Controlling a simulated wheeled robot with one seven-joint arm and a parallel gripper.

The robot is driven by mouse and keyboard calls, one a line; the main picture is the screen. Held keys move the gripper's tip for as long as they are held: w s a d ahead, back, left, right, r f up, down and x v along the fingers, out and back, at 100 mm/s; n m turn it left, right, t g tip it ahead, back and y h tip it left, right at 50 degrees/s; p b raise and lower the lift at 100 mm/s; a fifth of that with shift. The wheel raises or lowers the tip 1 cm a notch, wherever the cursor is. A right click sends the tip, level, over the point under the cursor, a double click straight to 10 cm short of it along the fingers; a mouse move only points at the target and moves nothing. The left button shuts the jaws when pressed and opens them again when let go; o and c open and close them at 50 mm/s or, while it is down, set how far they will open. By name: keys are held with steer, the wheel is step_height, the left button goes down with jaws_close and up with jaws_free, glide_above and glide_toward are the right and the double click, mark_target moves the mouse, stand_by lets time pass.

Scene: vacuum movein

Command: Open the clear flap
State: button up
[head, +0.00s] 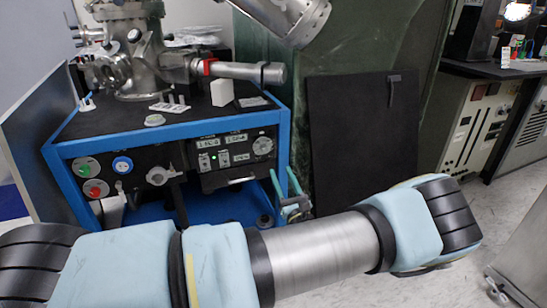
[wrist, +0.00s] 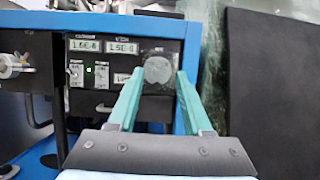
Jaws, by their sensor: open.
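The clear flap (wrist: 158,54) is a small translucent square cover on the black control panel, with a round knob showing behind it. It appears to lie shut over the knob. In the head view the flap (head: 263,146) is small and at the panel's right end. My gripper (wrist: 160,75) has two teal fingers, spread apart and empty, pointing at the panel. In the wrist view the fingertips flank the lower part of the flap; contact cannot be told.
A blue-framed cart (head: 282,140) holds the panel and a steel vacuum chamber (head: 135,50) on top. Digital readouts and switches (wrist: 100,58) are left of the flap. A dark board (head: 350,140) leans to the right. Open floor lies farther right.

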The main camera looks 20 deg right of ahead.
steer(key=shift+v, duration=1.45)
steer(key=shift+c, duration=0.4)
